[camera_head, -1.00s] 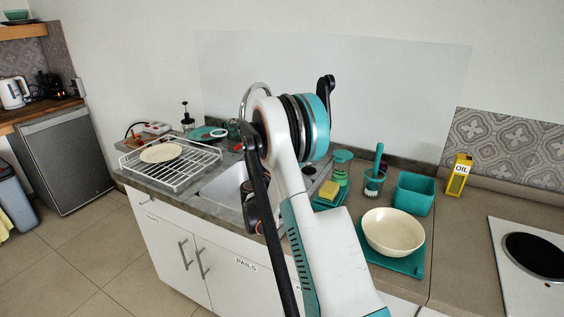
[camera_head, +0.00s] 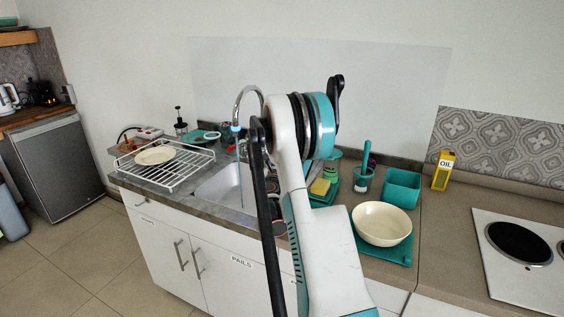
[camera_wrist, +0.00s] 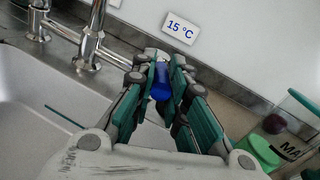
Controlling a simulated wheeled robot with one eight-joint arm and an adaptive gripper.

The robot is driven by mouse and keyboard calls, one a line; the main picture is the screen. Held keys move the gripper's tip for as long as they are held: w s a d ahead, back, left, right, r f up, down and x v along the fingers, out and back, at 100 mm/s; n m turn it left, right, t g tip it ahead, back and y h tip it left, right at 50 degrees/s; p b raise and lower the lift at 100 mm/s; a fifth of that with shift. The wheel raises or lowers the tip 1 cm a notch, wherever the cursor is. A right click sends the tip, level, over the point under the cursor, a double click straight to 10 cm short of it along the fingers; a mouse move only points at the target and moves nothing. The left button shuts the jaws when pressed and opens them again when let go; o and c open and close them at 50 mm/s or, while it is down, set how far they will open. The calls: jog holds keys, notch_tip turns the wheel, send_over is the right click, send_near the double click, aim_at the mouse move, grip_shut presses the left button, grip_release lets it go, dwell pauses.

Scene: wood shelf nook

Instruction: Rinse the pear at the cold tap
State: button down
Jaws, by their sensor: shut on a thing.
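My gripper (camera_wrist: 162,68) is in the wrist view, shut on a blue knob-like part (camera_wrist: 160,88), which looks like the cold tap's handle. The fingers hide most of it. The chrome tap (camera_wrist: 92,40) stands left of the fingers in that view. In the head view the tap (camera_head: 238,100) arches over the sink (camera_head: 218,188), with a light blue tip at its outlet. A thin blue line runs from there down into the basin, looking like water. My gripper is hidden behind my arm in the head view. I cannot make out the pear.
A white rack with a plate (camera_head: 157,155) stands left of the sink. On the right are a cream bowl (camera_head: 382,222), a teal box (camera_head: 402,187), a yellow sponge (camera_head: 320,186) and an oil can (camera_head: 443,170). A "15 °C" sign (camera_wrist: 181,28) is on the wall behind.

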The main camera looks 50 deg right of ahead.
jog(key=c, duration=1.5)
grip_release()
jog(key=shift+r, duration=0.15)
jog(key=shift+c, duration=0.2)
jog(key=v, duration=1.2)
